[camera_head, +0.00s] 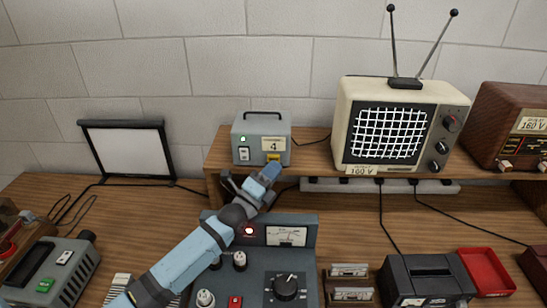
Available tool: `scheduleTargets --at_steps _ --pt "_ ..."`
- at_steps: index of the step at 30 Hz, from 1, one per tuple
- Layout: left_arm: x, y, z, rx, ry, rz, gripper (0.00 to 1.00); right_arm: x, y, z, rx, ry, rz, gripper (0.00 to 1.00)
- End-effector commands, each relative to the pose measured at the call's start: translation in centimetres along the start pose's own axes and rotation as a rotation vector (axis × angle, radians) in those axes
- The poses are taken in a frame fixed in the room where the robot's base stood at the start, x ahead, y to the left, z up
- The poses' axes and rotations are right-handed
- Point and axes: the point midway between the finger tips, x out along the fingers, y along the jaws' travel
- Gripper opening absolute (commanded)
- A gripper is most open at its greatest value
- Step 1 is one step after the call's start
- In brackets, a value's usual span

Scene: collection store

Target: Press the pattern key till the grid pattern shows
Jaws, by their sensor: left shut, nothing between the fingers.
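The cream television (352,125) stands on the wooden shelf, and its screen (389,133) shows a white grid on black. My left gripper (266,174) is shut and empty just below the box's front. I cannot tell whether it touches the box. My right gripper is out of view.
A control panel with a meter (287,236), a lit red lamp and several knobs stands below my left arm. A white screen panel (127,151) stands at the left. A brown radio (510,105) is at the right. A red tray (487,272) lies at the lower right.

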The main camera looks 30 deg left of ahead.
Motion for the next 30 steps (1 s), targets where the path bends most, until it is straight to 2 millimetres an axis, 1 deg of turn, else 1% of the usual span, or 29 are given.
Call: scheduleTargets --at_steps 2,11,24,30 --pt "-0.1 -0.1 -0.1 0.000 0.000 0.000 0.00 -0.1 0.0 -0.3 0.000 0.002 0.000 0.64" --pt "-0.2 -0.2 -0.2 0.000 0.000 0.000 0.00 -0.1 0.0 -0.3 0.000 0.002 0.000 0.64" --pt "-3.0 -2.4 -2.2 -0.001 0.000 0.000 0.00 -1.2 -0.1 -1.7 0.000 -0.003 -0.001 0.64" --pt "-3.6 -2.6 -2.7 0.000 0.000 0.000 0.00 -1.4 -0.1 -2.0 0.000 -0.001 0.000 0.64"
